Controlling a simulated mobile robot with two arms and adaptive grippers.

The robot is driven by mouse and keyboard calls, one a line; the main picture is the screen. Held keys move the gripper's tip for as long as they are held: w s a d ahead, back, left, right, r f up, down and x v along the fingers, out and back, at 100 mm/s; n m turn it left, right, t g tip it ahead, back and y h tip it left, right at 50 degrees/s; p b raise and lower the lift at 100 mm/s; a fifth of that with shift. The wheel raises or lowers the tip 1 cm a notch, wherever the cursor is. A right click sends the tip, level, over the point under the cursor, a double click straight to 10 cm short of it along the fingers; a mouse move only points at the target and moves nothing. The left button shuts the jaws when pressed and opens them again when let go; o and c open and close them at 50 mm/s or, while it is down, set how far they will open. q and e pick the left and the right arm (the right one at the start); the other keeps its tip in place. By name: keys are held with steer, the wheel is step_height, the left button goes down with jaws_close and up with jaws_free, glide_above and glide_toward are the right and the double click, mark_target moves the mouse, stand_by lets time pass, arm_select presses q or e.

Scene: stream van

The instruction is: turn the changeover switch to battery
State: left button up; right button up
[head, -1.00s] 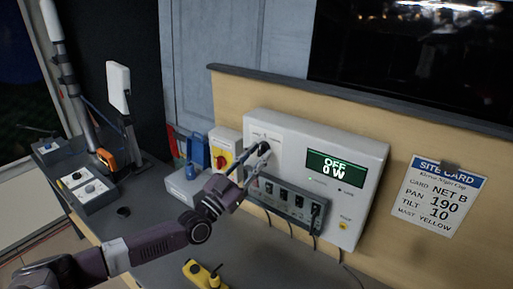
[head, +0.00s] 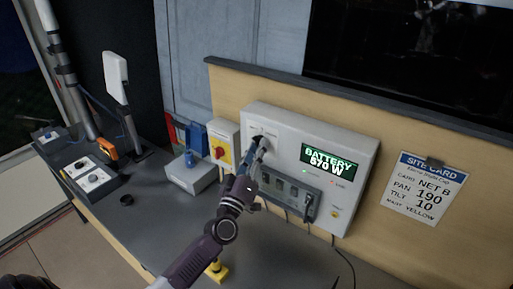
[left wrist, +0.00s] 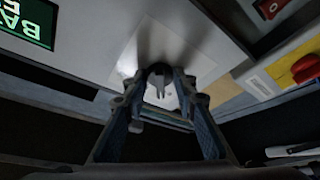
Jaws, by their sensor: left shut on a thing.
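The changeover switch is on the left part of the white power panel (head: 285,130) on the wooden backboard. Its knob (left wrist: 160,72) shows in the left wrist view between my fingers. My left gripper (head: 262,143) reaches up to the panel and is shut on this knob; in the head view the fingers hide most of it. The panel's green display (head: 330,161) reads BATTERY and 670 W. My right gripper is not in view.
A socket strip (head: 285,190) with plugs and cables sits just below the switch. A yellow box with a red knob (head: 219,152) is close on the left. A yellow-based item (head: 217,271) stands on the bench by my arm.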

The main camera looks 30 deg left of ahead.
arm_select(q)
steer(key=shift+n+y, duration=0.4)
steer(key=shift+n, duration=0.7)
steer(key=o, duration=1.2)
steer(key=shift+c, duration=0.2)
steer(key=v, duration=1.2)
steer(key=shift+r, duration=0.2)
steer(key=shift+s+d+f, duration=0.1)
